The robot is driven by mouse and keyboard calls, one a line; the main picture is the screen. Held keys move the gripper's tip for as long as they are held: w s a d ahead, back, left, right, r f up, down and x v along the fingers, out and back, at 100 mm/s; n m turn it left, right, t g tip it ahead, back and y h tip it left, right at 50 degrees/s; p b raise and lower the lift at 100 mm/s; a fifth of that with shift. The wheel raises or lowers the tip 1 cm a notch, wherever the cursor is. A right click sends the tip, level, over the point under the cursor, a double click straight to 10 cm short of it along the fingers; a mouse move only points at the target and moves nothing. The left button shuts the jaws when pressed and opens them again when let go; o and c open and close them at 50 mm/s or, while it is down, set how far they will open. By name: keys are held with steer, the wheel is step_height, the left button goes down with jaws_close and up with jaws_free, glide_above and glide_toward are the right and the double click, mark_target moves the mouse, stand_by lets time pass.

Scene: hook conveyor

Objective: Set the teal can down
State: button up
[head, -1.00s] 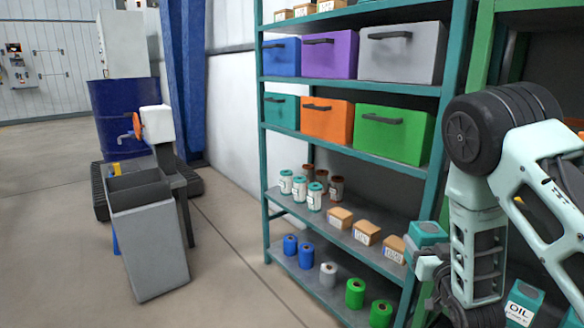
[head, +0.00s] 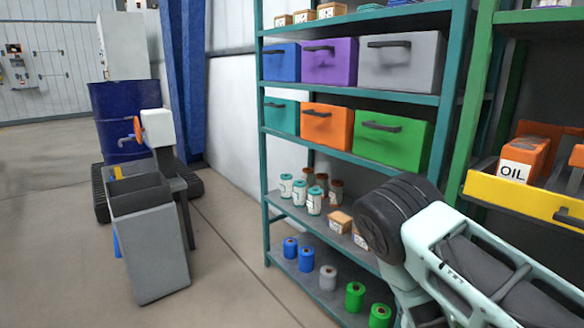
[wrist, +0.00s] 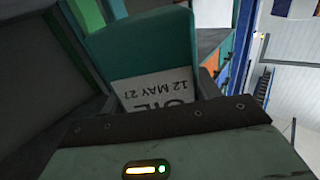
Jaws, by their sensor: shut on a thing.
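In the head view my arm reaches down at the lower right in front of the shelves. The gripper and the can cannot be made out there.
A teal-framed shelf rack (head: 262,170) holds coloured bins, small jars, cardboard boxes (head: 339,222) and spools (head: 355,295). Right of it, a yellow-fronted tray (head: 510,198) holds orange oil cans (head: 524,160). A grey bin (head: 150,250) stands left. The floor between is clear.

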steer(key=s+d+r+y+p, duration=0.1)
steer(key=s+d+r+p, duration=0.1)
steer(key=s+r+p, duration=0.9)
steer(key=r+p, duration=0.1)
steer(key=p, duration=0.4)
steer(key=shift+d+n, duration=0.25)
steer(key=shift+n, duration=0.05)
